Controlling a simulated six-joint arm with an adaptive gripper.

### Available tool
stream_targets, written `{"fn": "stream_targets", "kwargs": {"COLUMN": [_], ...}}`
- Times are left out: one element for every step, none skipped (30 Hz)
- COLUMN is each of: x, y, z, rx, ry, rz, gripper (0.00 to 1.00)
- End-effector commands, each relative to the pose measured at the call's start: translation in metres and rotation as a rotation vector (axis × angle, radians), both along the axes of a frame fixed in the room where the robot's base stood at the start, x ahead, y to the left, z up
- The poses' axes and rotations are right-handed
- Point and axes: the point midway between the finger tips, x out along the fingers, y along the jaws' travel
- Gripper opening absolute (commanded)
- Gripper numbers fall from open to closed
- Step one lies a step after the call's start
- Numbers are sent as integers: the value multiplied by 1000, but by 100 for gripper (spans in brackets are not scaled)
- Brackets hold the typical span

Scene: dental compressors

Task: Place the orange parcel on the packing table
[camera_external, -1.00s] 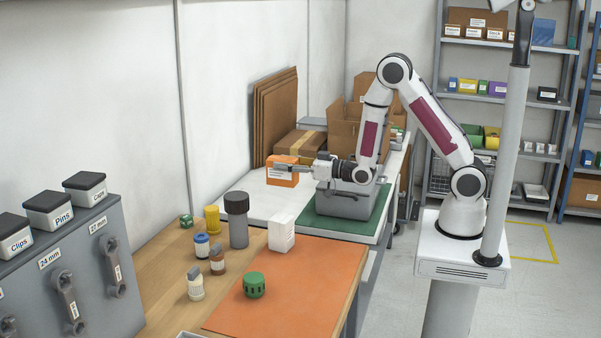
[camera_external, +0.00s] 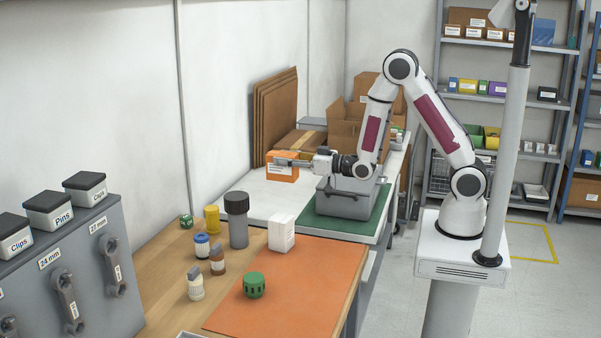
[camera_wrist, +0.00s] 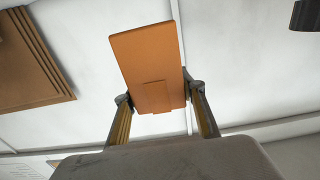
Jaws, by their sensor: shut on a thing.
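The orange parcel (camera_external: 283,170), a box with a white label, is at the far end of the benches in the external view. My gripper (camera_external: 290,162) is shut on it from the right, and the parcel appears slightly above the white-topped table (camera_external: 258,203). In the wrist view the orange parcel (camera_wrist: 148,60) sits tilted between the two fingers of my gripper (camera_wrist: 158,100). The white-topped table bears cardboard and is likely the packing table; no label confirms this. The exact gap under the parcel cannot be told.
A grey lidded container (camera_external: 345,203) stands on a green mat just below my wrist. Open cardboard boxes (camera_external: 345,130) and flat cardboard sheets (camera_external: 274,115) stand behind. A dark-capped grey bottle (camera_external: 238,225) and a white box (camera_external: 281,235) stand nearer. Bare white tabletop lies left of the container.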

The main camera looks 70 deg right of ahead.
Motion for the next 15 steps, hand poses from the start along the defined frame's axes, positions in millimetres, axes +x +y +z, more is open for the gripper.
{"fn": "stream_targets", "kwargs": {"x": [0,0,0,0,0,0,0,0,0,0,0,1,2,3,3], "y": [0,0,0,0,0,0,0,0,0,0,0,-7,-10,-13,-17], "z": [8,12,13,16,19,22,25,28,31,34,36,36,36,37,38], "rx": [0,0,0,0,0,0,0,0,0,0,0,0,0,0,0], "ry": [-6,-6,-4,-5,-6,-5,-5,-6,-5,-5,-5,-4,-4,-4,-3], "rz": [0,0,0,0,0,0,0,0,0,0,0,-5,-5,-5,-6], "gripper": [9,9,9,9,9,9,9,9,9,9,9,9,9,9,9]}}
